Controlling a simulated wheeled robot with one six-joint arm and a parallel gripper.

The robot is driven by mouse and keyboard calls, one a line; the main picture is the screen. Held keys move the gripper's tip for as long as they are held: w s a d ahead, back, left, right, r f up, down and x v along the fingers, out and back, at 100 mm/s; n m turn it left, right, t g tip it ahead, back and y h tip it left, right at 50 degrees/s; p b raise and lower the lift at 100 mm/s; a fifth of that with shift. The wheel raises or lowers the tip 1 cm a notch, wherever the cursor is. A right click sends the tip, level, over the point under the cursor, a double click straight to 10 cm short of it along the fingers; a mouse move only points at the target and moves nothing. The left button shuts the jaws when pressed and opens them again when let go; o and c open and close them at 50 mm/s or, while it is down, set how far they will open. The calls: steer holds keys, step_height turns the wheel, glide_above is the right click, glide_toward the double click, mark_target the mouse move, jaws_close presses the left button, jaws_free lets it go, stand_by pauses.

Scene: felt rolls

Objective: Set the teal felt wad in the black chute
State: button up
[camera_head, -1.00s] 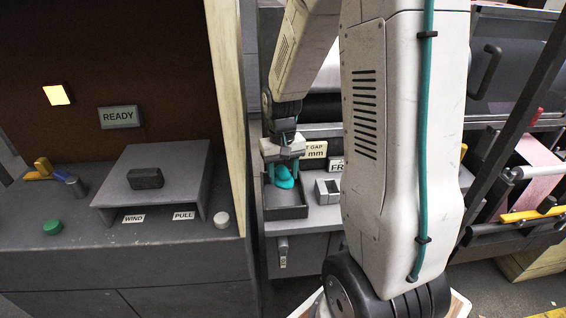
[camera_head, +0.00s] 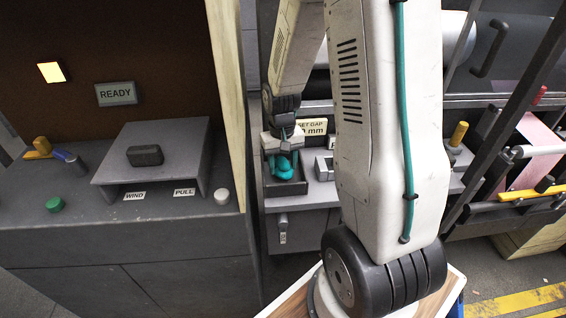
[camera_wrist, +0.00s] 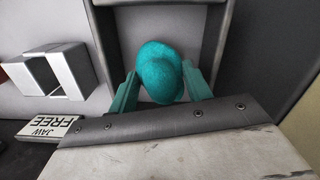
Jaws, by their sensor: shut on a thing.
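The teal felt wad (camera_wrist: 160,72) is a rounded, lumpy piece between the teal fingers of my gripper (camera_wrist: 161,86), and both fingers press against its sides. In the head view the wad (camera_head: 285,167) hangs below my gripper (camera_head: 284,153), over a dark open-topped tray (camera_head: 290,191) on the machine's shelf. This tray may be the black chute; no label on it tells. Its walls (camera_wrist: 216,40) show around the wad in the wrist view. I cannot tell whether the wad touches its floor.
A small grey metal block (camera_wrist: 48,72) and a FREE/JAW label (camera_wrist: 50,128) lie beside the tray. A wooden post (camera_head: 226,95) and the console (camera_head: 150,165) with WIND and PULL labels stand left. A SET GAP sign (camera_head: 312,127) is behind.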

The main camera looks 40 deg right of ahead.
steer(key=shift+f, duration=0.45)
steer(key=o, duration=1.2)
steer(key=shift+o, duration=0.2)
steer(key=shift+r, duration=0.1)
steer(key=r, duration=0.7)
steer(key=shift+w+d+r, duration=0.1)
steer(key=shift+w+r, duration=0.15)
steer(key=shift+r, duration=0.05)
